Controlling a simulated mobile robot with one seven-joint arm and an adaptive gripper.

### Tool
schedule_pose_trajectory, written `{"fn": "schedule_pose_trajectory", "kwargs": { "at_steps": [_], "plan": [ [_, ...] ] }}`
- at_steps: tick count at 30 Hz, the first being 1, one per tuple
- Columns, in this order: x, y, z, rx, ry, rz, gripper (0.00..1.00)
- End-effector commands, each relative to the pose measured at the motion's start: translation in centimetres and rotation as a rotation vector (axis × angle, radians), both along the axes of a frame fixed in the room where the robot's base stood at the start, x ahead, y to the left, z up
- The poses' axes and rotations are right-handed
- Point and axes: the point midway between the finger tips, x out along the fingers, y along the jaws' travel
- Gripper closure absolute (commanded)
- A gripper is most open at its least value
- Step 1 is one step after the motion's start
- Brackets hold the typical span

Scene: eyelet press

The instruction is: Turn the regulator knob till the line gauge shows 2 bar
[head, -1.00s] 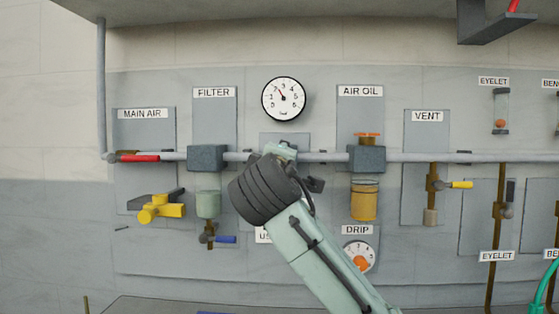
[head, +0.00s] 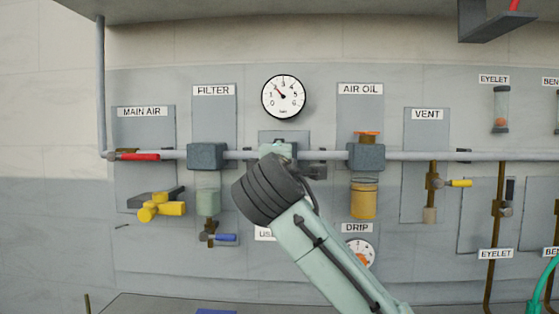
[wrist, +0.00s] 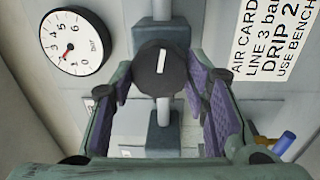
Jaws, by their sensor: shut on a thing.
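The line gauge (head: 283,97) is a round white dial above the pipe. Its needle points to the upper left, around the 2 mark; the exact reading is too small to tell. It also shows, tilted, in the wrist view (wrist: 75,41) with a red needle. The regulator knob (wrist: 162,68) is black with a white line, seen end-on in the wrist view. My gripper (wrist: 163,80) is shut on the knob, with purple finger pads on its left and right sides. In the head view my wrist hides the knob and the fingertips.
A card (wrist: 268,45) right of the knob reads "LINE 3 bar", "DRIP 2". The filter (head: 207,157) and air oil unit (head: 366,157) flank my arm on the pipe. The drip dial (head: 361,250) is partly behind my arm. A red-handled main air valve (head: 140,157) is at left.

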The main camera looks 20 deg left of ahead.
Motion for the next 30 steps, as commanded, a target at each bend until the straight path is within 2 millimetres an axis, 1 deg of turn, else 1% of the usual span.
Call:
{"fn": "schedule_pose_trajectory", "kwargs": {
  "at_steps": [1, 2, 11, 19, 22, 26, 30],
  "plan": [
    [0.0, 0.1, -0.1, 0.0, 0.001, 0.001, 0.86],
    [0.0, 0.1, -0.1, 0.0, 0.001, 0.001, 0.57],
    [0.0, 0.0, 0.0, 0.001, 0.001, 0.0, 0.38],
    [0.0, 0.0, 0.0, 0.001, 0.0, 0.0, 0.38],
    [-0.5, -0.1, 0.0, 0.001, -0.001, 0.001, 0.38],
    [-2.2, -0.6, -0.1, 0.001, -0.002, 0.001, 0.38],
    [-5.1, -1.5, -0.3, 0.001, -0.003, 0.002, 0.38]
  ]
}}
